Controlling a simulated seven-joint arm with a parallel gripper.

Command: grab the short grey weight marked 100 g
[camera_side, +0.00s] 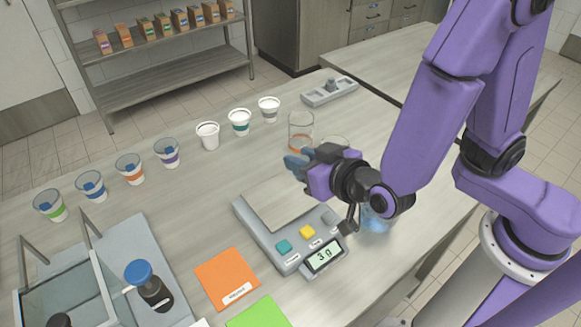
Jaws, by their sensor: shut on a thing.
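My gripper (297,163) is in the air above the back right part of the scale (283,205), its fingertips pointing left. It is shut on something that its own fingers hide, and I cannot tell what. A small upright grey piece (332,84) stands in a grey holder (318,98) at the back of the table, apart from my gripper. No 100 g marking is legible on it. The scale's display (324,255) reads 3 g.
A clear beaker with an orange band (300,128) stands just behind my gripper. Several cups (208,135) line the back left. A bluish glass (376,219) is partly hidden below my arm.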

